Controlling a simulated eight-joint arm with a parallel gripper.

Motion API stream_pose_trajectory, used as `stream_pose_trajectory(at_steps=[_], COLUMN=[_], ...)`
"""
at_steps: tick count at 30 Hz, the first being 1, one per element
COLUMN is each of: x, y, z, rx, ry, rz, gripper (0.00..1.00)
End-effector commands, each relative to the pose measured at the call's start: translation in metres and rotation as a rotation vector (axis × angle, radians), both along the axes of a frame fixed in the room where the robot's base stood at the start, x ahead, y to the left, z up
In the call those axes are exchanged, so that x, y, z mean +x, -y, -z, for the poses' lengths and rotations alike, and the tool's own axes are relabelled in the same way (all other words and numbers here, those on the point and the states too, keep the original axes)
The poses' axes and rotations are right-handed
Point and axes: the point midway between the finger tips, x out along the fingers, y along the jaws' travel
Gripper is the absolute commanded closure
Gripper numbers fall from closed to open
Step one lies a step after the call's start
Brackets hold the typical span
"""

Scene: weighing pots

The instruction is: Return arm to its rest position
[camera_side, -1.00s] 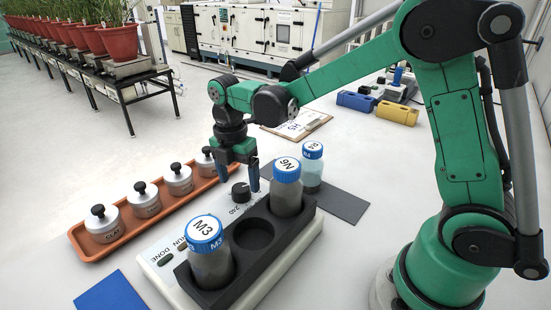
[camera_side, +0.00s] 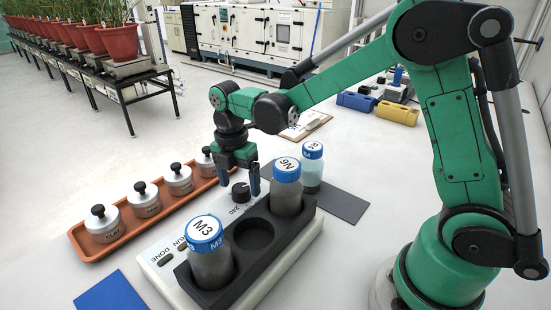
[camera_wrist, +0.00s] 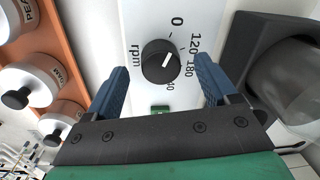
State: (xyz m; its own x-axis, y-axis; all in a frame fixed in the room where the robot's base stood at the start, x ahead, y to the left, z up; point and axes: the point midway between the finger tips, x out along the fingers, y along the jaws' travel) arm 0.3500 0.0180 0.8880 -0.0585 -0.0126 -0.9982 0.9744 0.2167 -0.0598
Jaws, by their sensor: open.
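My gripper (camera_side: 239,184) is open and empty, pointing down over the device's black speed knob (camera_side: 240,192). In the wrist view its blue fingertips (camera_wrist: 164,84) stand apart on either side of the knob (camera_wrist: 159,60), which has a white pointer line and a dial marked 0, 120, 180 and rpm. The device (camera_side: 160,262) is white with a black holder (camera_side: 310,222). Bottle M3 (camera_side: 208,258) stands in the front slot and bottle N6 (camera_side: 287,190) in the back slot. The middle slot is empty.
An orange tray (camera_side: 98,256) of several black-knobbed weights lies left of the device. A blue-capped bottle (camera_side: 312,165) stands on a dark mat (camera_side: 345,206) behind. A blue mat (camera_side: 112,295) lies front left. Clipboard, blue box (camera_side: 356,101) and yellow box (camera_side: 398,113) lie further back.

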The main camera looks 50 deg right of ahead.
Motion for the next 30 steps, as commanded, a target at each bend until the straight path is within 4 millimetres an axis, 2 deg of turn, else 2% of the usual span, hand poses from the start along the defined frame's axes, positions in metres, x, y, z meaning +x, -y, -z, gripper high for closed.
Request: stream_pose_trajectory(at_steps=[9,19,30], x=[0.002,-0.001,-0.001], y=[-0.001,0.000,0.001], z=[-0.051,0.008,0.008], rx=[0.001,0.000,0.001], ry=[0.001,0.000,0.000], rz=[0.005,0.008,0.523], gripper=[0.21,0.21,0.21])
